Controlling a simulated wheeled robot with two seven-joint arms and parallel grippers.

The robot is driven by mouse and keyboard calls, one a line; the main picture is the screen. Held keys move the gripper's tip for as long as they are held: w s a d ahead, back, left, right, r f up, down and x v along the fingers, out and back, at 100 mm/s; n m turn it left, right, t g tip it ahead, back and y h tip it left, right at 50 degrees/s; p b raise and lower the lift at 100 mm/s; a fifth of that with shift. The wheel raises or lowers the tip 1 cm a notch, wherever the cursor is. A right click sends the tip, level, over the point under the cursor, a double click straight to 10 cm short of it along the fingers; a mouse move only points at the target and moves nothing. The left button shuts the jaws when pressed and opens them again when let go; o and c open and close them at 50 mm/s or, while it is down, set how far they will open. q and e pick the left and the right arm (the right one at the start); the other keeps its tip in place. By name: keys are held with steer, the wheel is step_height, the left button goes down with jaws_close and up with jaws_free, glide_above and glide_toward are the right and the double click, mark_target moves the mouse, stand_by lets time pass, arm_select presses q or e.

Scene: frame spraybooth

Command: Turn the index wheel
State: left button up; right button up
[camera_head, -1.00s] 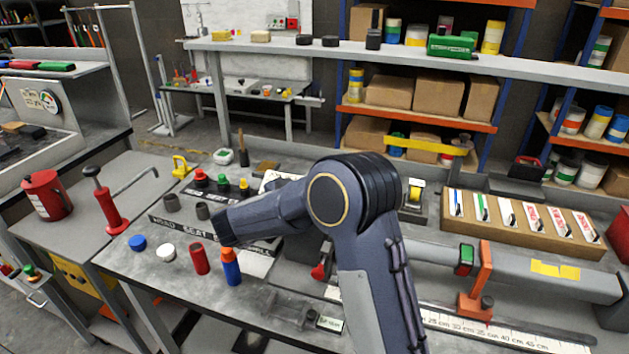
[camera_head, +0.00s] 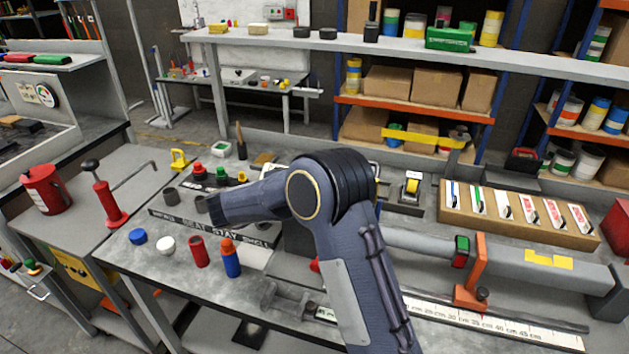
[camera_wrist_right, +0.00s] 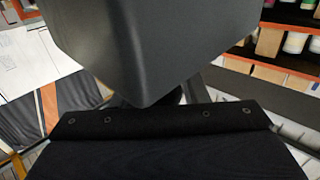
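I cannot pick out an index wheel in either view; my arm hides part of the bench. My right arm comes up from the bottom right in the head view and bends left over the bench. The right wrist view is mostly filled by a dark grey block and a black plate with small screws, which show no clear fingers. My left gripper is in neither view.
On the bench are a blue cap (camera_head: 138,237), a white cap (camera_head: 166,246), a red cylinder (camera_head: 199,252) and a blue bottle with an orange top (camera_head: 231,260). A cardboard tray (camera_head: 519,229) of labelled cards and an orange clamp (camera_head: 471,285) stand on the right.

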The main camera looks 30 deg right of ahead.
steer(key=shift+o, duration=1.2)
steer(key=a, duration=0.2)
steer(key=a+b, duration=0.1)
steer(key=a, duration=0.4)
steer(key=shift+w+a, duration=0.25)
steer(key=shift+w, duration=0.05)
